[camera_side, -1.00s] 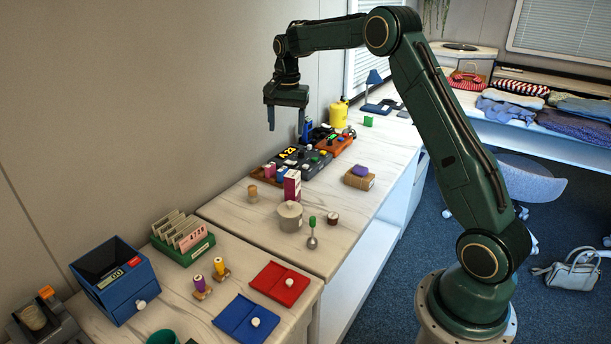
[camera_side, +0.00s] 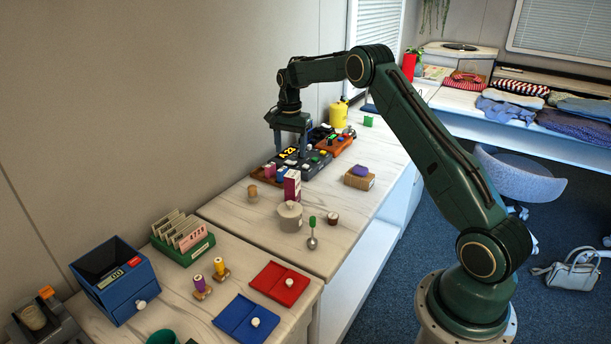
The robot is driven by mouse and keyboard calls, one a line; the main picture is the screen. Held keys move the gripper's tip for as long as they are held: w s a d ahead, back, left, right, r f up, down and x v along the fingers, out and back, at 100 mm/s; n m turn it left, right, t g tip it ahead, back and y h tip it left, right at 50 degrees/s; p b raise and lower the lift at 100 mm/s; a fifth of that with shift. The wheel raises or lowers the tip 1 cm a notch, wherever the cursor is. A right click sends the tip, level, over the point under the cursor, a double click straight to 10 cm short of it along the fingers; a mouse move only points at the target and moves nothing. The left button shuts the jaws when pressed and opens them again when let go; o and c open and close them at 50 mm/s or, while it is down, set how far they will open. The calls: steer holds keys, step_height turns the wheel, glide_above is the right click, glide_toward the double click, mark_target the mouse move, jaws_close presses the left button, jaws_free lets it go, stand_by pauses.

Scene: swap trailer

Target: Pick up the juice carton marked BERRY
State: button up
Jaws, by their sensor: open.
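A brown box (camera_side: 359,178) is to the right. The counter between carton and box is clear.

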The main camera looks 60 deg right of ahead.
mark_target(292, 173)
steer(key=shift+f, duration=2.9)
steer(key=shift+f, duration=0.1)
steer(key=shift+s+f, duration=0.1)
steer(key=shift+f, duration=2.4)
steer(key=shift+c, duration=0.2)
steer(key=c, duration=1.1)
steer(key=shift+c, duration=0.2)
steer(key=shift+r, duration=0.1)
step_height(292, 173, up, 20)
